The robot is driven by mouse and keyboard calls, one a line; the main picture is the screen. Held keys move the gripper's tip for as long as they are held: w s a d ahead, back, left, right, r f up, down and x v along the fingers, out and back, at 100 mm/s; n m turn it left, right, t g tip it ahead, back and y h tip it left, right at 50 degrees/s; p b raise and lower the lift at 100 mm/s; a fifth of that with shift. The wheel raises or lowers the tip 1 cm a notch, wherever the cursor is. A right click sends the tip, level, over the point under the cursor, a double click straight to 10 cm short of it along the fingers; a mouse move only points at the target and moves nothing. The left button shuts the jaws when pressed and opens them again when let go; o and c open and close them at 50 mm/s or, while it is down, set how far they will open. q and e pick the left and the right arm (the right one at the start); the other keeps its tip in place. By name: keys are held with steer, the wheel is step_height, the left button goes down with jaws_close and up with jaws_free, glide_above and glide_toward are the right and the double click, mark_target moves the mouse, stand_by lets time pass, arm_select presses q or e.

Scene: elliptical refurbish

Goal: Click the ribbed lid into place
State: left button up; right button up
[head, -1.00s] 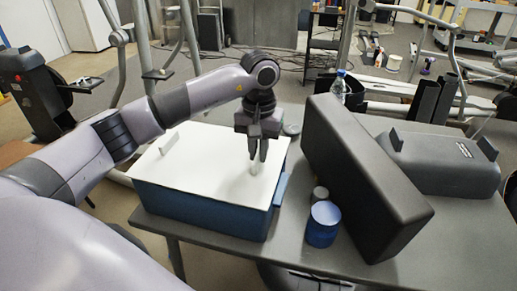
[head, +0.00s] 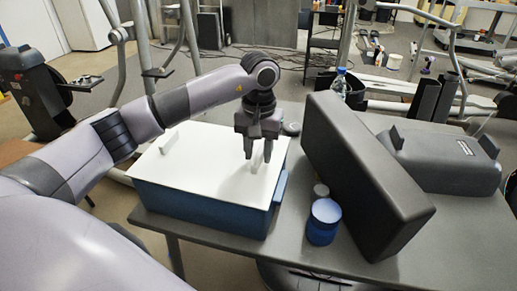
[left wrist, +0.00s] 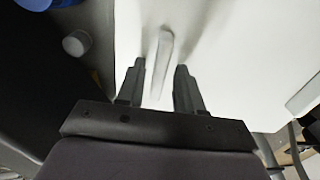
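The white ribbed lid (head: 205,165) lies flat on top of a blue box (head: 200,207) on the table. It has one upright rib (head: 168,142) near its left edge and another rib (head: 257,167) near its right edge. My left gripper (head: 258,159) points down over the right rib, with its fingers apart. In the left wrist view, the open gripper (left wrist: 160,66) has this rib (left wrist: 162,55) between and just beyond its fingertips. No contact shows clearly. I cannot tell whether the lid is fully seated. My right gripper is out of view.
A large dark grey slab (head: 355,165) leans close to the box's right. A grey housing (head: 440,165) and a bottle (head: 339,83) are farther right and back. The table's front right is clear.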

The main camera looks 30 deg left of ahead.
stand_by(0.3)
arm_select(q)
step_height(320, 180, up, 7)
steer(key=shift+r, duration=0.1)
stand_by(0.4)
stand_by(0.4)
